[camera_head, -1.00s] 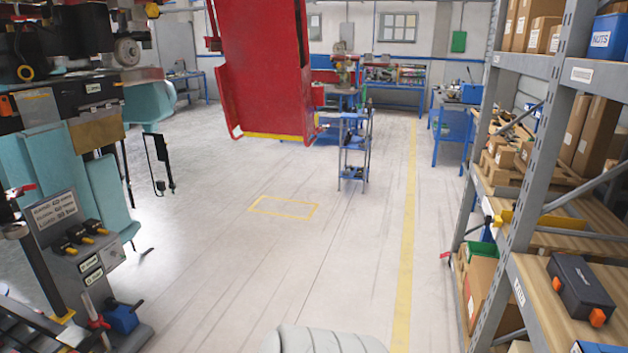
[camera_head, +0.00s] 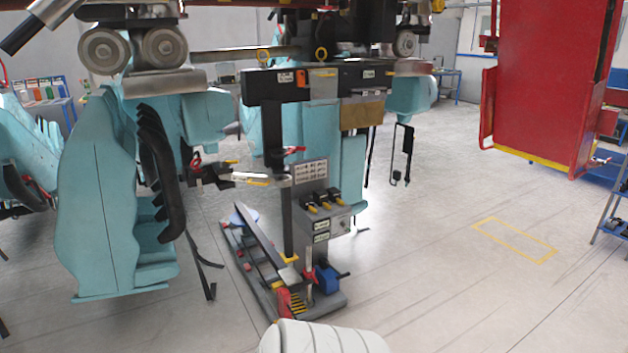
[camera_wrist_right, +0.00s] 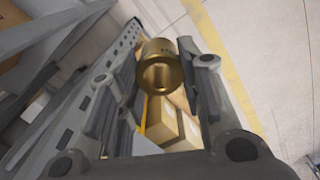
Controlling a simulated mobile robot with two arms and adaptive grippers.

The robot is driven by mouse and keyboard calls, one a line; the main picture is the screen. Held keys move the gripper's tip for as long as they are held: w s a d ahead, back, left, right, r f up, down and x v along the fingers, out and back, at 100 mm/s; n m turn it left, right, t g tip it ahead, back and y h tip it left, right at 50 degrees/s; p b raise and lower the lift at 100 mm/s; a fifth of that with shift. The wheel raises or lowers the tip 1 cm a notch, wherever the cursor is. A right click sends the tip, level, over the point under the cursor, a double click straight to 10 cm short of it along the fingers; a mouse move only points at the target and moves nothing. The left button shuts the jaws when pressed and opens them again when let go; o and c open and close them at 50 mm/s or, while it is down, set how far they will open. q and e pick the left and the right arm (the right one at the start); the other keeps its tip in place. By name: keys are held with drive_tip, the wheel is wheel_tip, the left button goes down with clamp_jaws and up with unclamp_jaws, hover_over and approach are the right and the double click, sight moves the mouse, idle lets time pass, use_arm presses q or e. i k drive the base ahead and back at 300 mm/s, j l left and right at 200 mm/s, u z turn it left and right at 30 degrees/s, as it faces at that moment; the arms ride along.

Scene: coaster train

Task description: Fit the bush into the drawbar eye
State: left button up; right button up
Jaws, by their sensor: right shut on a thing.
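A brass-coloured, ring-shaped bush (camera_wrist_right: 158,50) shows in the right wrist view, its bore facing the camera. My right gripper (camera_wrist_right: 173,72) is shut on it, with a finger on either side near the tips. In the head view a teal train car (camera_head: 110,200) hangs at the left. Beside it a dark work stand (camera_head: 318,222) carries a labelled panel and clamps. A pale horizontal bar (camera_head: 250,178) runs to the stand; I cannot tell whether it is the drawbar, and no eye can be made out. My left gripper is in neither current view.
A red panel-sided body (camera_head: 545,90) hangs at the right. A yellow floor outline (camera_head: 515,240) lies on open floor between it and the stand. A blue trolley (camera_head: 612,215) stands at the right edge. In the right wrist view, cardboard boxes (camera_wrist_right: 165,120) show beyond the fingers.

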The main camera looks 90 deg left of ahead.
sight(284, 183)
drive_tip(key=j+u, duration=0.4)
drive_tip(key=k+j+u, duration=0.1)
drive_tip(key=j+u, duration=0.65)
drive_tip(key=i+j+u, duration=0.15)
drive_tip(key=j+u, duration=0.2)
drive_tip(key=i+j+u, duration=0.1)
drive_tip(key=j, duration=0.25)
drive_tip(key=i+j+u, duration=0.1)
drive_tip(key=j, duration=0.3)
drive_tip(key=i+j+u, duration=0.1)
drive_tip(key=j, duration=0.25)
drive_tip(key=i+j+u, duration=0.1)
drive_tip(key=i+j, duration=0.35)
drive_tip(key=j, duration=0.2)
drive_tip(key=u, duration=0.05)
